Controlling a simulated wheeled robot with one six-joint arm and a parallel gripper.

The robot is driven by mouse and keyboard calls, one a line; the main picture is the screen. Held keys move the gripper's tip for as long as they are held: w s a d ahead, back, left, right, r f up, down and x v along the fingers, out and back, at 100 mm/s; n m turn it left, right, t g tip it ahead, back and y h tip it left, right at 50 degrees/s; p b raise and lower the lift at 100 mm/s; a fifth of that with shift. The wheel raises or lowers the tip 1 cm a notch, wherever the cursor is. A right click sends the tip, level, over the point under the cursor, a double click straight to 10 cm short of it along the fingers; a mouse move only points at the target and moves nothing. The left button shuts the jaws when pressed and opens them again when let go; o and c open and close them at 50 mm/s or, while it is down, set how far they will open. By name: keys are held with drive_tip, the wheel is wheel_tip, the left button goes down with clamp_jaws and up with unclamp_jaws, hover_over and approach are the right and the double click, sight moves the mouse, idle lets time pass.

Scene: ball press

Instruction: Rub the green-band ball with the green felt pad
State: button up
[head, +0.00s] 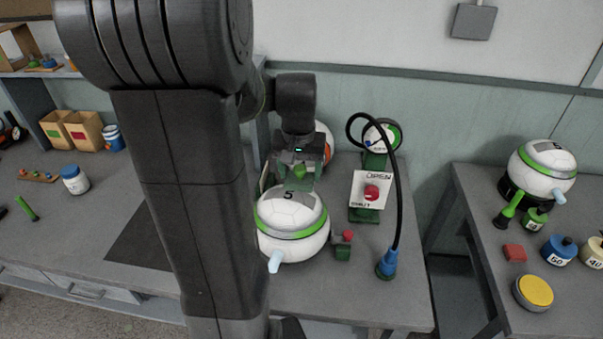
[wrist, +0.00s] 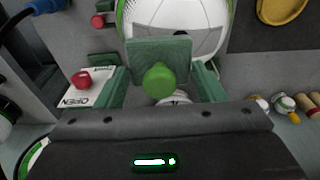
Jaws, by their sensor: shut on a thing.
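A white ball with a green band and a 5 on top (head: 292,222) sits on the middle table; it also shows at the top of the wrist view (wrist: 180,25). My gripper (head: 300,170) is just above and behind this ball's top. In the wrist view its green fingers (wrist: 161,85) are shut on the green felt pad, a green block (wrist: 140,52) with a round green knob. The pad overlaps the ball in that view; I cannot tell whether they touch. A second green-band ball (head: 545,165) sits in a black holder on the right table.
An OPEN/SHUT panel with a red button (head: 371,193) and a gauge (head: 382,136) stand right of the ball. A black hose ends in a blue fitting (head: 387,264). An orange-marked ball (head: 325,146) is partly hidden behind my gripper. Several jars and boxes stand at the left.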

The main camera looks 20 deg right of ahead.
wheel_tip(320, 180, up, 2)
drive_tip(key=shift+d+r+p, duration=0.1)
drive_tip(key=shift+d+p, duration=0.05)
drive_tip(key=shift+p, duration=0.4)
drive_tip(key=shift+r+p, duration=0.85)
drive_tip(key=shift+r, duration=0.3)
drive_tip(key=shift+f, duration=0.1)
